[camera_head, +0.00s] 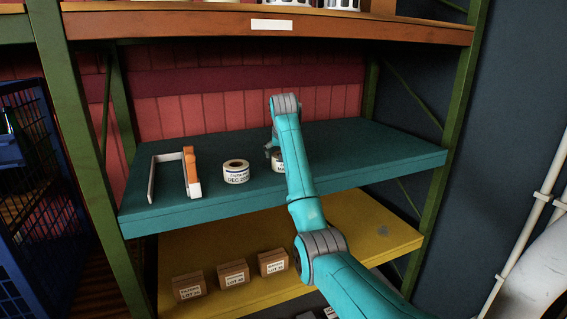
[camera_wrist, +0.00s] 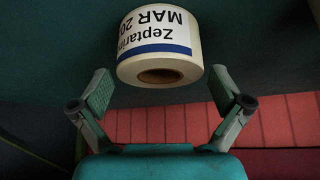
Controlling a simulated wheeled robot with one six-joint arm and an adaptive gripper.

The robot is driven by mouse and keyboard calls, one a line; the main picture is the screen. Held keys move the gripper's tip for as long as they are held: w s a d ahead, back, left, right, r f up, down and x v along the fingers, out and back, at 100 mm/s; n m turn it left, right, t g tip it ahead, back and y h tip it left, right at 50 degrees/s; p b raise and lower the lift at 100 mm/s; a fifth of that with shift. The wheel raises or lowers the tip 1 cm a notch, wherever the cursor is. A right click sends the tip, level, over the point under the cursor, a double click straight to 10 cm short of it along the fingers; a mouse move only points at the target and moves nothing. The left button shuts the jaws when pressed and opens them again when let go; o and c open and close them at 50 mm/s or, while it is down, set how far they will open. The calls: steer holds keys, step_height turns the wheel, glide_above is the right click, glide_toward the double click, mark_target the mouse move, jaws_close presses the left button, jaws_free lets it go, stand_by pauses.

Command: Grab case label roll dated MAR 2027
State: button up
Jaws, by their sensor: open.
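A label roll (camera_wrist: 157,62) with a blue stripe shows upside down in the wrist view, printed "Zeptarin" and "MAR 20", the rest of the date turned out of sight. The same roll (camera_head: 277,161) shows in the head view on the teal shelf, mostly hidden behind my arm. My gripper (camera_wrist: 161,88) is open, its two fingers to either side of the roll's near end, with no contact visible. In the head view my gripper is largely hidden by my arm. Another label roll (camera_head: 236,172), reading "DEC 20", stands to the left on the same shelf.
The teal shelf (camera_head: 370,160) is clear to the right. A white and orange tape dispenser-like item (camera_head: 190,170) stands at its left. A yellow shelf (camera_head: 360,235) below holds several small brown boxes (camera_head: 233,273). An orange shelf (camera_head: 170,24) is above. A blue crate (camera_head: 50,160) stands left.

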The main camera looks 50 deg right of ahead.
steer(key=shift+w+d+f, duration=0.2)
steer(key=shift+d+f, duration=0.05)
steer(key=shift+f, duration=0.25)
steer(key=c, duration=1.2)
